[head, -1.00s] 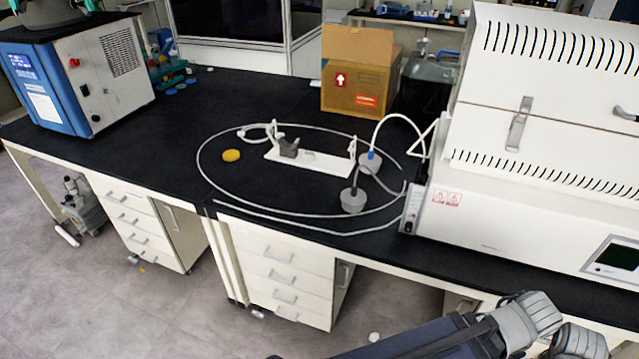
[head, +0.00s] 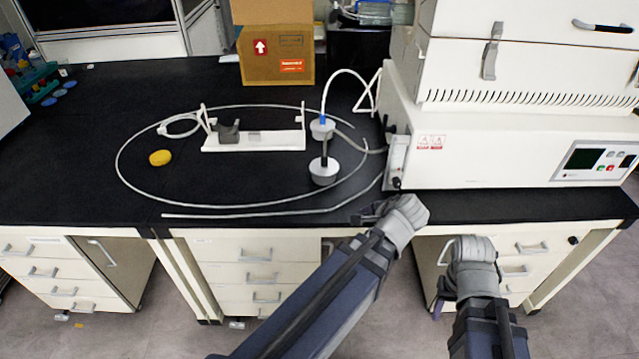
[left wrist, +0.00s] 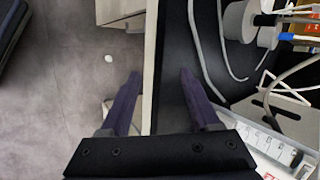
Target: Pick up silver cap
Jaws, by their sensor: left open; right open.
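Two silver-grey round caps stand on the black bench. The front cap (head: 323,171) has a dark stem on top. The rear cap (head: 321,128) has a blue fitting and a white tube. The front cap also appears at the upper right of the left wrist view (left wrist: 238,21). My left gripper (head: 368,212) is at the bench's front edge, to the right of and nearer than the front cap. It is open and empty in the left wrist view (left wrist: 160,80), apart from both caps. My right gripper (head: 438,300) is low, in front of the bench, its fingers partly hidden.
A thin white tube (head: 125,175) loops on the bench around a white stand (head: 260,140) and a yellow object (head: 160,158). A large white machine (head: 500,150) blocks the right side. A cardboard box (head: 275,55) stands behind.

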